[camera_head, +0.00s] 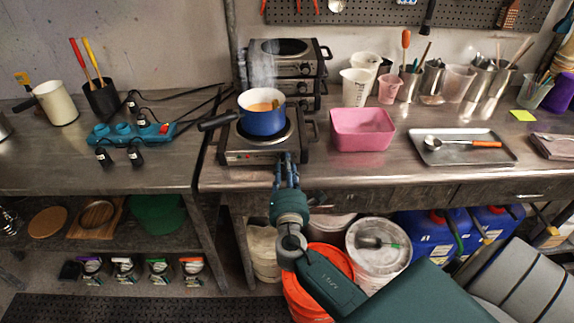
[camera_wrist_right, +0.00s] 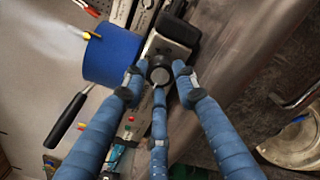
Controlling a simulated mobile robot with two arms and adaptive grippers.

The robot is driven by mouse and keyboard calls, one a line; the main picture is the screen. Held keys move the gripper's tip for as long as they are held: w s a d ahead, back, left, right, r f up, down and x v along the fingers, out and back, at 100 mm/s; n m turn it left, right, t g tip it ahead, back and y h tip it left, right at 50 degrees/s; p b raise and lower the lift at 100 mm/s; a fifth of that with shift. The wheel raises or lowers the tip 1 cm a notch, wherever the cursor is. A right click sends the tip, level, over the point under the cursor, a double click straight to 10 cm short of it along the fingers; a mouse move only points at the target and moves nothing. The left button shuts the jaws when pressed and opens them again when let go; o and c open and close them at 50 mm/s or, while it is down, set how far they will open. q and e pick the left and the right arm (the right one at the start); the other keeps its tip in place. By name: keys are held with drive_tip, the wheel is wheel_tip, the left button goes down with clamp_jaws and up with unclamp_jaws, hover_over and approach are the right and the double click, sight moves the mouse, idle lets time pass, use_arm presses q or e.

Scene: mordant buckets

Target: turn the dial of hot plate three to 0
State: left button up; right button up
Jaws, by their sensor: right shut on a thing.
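A hot plate (camera_head: 240,151) stands at the front edge of the steel bench, with a small red light on its front panel. A steaming blue pot (camera_head: 263,122) of orange liquid sits on it; the pot also shows in the right wrist view (camera_wrist_right: 112,54). My right gripper (camera_head: 287,160) is at the right part of the hot plate's front panel and covers the dial in the head view. In the right wrist view its three blue fingers close around the dark round dial (camera_wrist_right: 159,75). The dial's marks and setting are not legible. My left gripper is out of view.
Two stacked hot plates (camera_head: 285,68) stand behind. A pink tub (camera_head: 362,129) is right of the hot plate, and a metal tray (camera_head: 462,149) with a spoon lies farther right. An orange bucket (camera_head: 318,290) stands below the bench. The pot's dark handle (camera_head: 217,121) sticks out left.

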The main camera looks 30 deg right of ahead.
drive_tip(key=shift+a+n, duration=0.15)
drive_tip(key=shift+n, duration=0.25)
drive_tip(key=o, duration=1.1)
drive_tip(key=shift+w+f, duration=0.1)
drive_tip(key=shift+w, duration=0.05)
drive_tip(key=shift+o, duration=0.2)
drive_tip(key=v, duration=1.2)
drive_tip(key=s+a+f+m+g+y, duration=0.1)
drive_tip(key=s+f+m+g+y, duration=0.2)
drive_tip(key=f, duration=0.9)
drive_tip(key=s+a+f+m+g+y, duration=0.15)
drive_tip(key=s+f, duration=0.35)
drive_tip(key=f, duration=0.6)
drive_tip(key=s+a+f+m+g+y, duration=0.1)
drive_tip(key=s+a+f+m+g, duration=0.2)
drive_tip(key=f, duration=0.9)
drive_tip(key=s+f+m+g+y, duration=0.1)
drive_tip(key=s+f+m, duration=0.3)
drive_tip(key=s, duration=0.6)
drive_tip(key=s+a+f+m+g+y, duration=0.1)
drive_tip(key=s+f+m+g, duration=0.2)
drive_tip(key=s+f+m, duration=0.2)
drive_tip(key=s+f+m+g+y, duration=0.1)
drive_tip(key=s+f+m+g, duration=0.2)
drive_tip(key=s+f, duration=0.6)
drive_tip(key=s+m, duration=0.1)
drive_tip(key=s, duration=0.5)
drive_tip(key=shift+s+a+y, duration=0.35)
